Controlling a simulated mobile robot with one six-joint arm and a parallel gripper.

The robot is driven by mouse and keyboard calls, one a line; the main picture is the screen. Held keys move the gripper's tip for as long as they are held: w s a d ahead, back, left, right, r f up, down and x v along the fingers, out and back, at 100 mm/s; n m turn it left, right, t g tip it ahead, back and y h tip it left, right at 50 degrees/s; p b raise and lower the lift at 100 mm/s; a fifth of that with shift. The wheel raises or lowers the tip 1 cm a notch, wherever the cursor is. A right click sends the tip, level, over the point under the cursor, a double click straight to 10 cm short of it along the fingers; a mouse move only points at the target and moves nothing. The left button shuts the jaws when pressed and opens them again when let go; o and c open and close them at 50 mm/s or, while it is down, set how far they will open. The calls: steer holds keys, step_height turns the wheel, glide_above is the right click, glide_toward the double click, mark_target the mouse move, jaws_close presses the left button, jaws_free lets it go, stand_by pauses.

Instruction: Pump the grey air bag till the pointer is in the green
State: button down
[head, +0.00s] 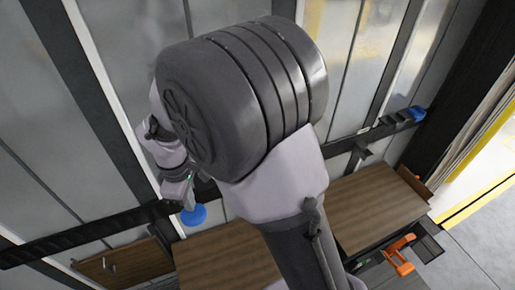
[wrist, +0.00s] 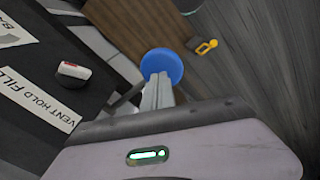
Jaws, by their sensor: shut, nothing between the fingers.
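My gripper (wrist: 157,82) is shut and empty in the wrist view. Its fingertips overlap the lower edge of a round blue disc (wrist: 161,66); I cannot tell whether they touch it. In the head view my gripper (head: 179,190) is beside the same blue disc (head: 193,215), partly hidden by my arm. A black panel (wrist: 35,65) at the left of the wrist view has a label (wrist: 35,100) reading VENT HOLD FILL and a small dark-and-white knob (wrist: 73,71) with a red mark. I cannot pick out the grey air bag for sure, and no pointer or green zone shows.
A black rail (head: 85,235) crosses the grey wall panels. Brown boards (head: 375,205) stand below it. A second blue piece (head: 417,113) is at the right end, with an orange clamp (head: 400,255) below. A yellow ring piece (wrist: 207,46) is beyond the blue disc. My arm blocks the middle.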

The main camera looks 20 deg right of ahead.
mark_target(194, 214)
steer(key=shift+f+b, duration=2.85)
steer(key=shift+f, duration=0.7)
steer(key=shift+r, duration=0.15)
step_height(194, 214, up, 7)
steer(key=p, duration=0.6)
step_height(194, 214, up, 5)
steer(key=p, duration=0.4)
steer(key=shift+r, duration=0.1)
